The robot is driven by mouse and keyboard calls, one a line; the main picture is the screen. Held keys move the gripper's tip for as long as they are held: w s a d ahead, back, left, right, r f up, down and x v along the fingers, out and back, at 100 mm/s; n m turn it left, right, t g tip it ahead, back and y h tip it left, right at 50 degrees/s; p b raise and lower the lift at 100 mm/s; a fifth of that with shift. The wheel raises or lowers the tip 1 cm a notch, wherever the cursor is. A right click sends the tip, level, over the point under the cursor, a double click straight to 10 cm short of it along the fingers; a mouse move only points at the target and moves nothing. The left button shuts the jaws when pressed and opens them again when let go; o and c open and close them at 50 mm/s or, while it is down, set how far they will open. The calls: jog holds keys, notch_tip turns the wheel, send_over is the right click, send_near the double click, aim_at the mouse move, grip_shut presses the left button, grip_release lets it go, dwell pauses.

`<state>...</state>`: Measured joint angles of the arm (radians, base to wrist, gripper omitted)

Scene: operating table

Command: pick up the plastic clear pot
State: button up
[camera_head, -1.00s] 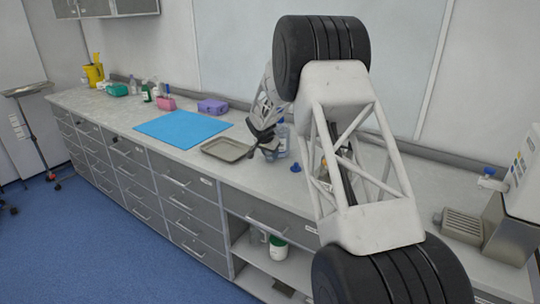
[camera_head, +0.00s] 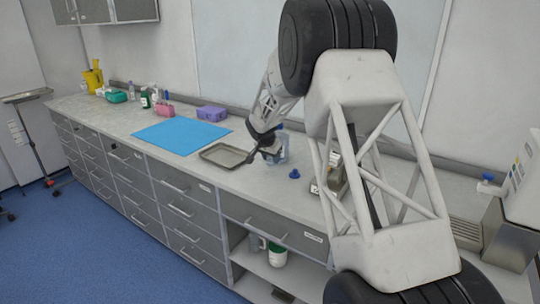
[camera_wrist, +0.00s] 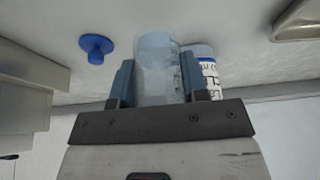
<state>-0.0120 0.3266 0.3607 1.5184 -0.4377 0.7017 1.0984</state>
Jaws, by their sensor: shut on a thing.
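The clear plastic pot (camera_wrist: 157,65) stands between the two fingers of my gripper (camera_wrist: 158,80) in the wrist view. The fingers touch it from both sides, and my gripper is shut on it. The pot is see-through and slightly frosted. In the head view my gripper (camera_head: 266,149) is low over the worktop, just right of the metal tray. There the pot is hard to make out behind the fingers. I cannot tell whether it is clear of the worktop.
A white labelled bottle with a blue band (camera_wrist: 202,65) stands close behind the right finger. A blue knob-shaped piece (camera_head: 294,174) lies to the right on the worktop. The metal tray (camera_head: 205,152) and a blue mat (camera_head: 180,135) lie to the left.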

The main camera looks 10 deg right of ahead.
jog(key=s, duration=0.7)
jog(key=s+r, duration=0.1)
jog(key=s, duration=0.2)
jog(key=shift+s+a, duration=0.2)
jog(key=shift+a, duration=0.1)
dwell(0.5)
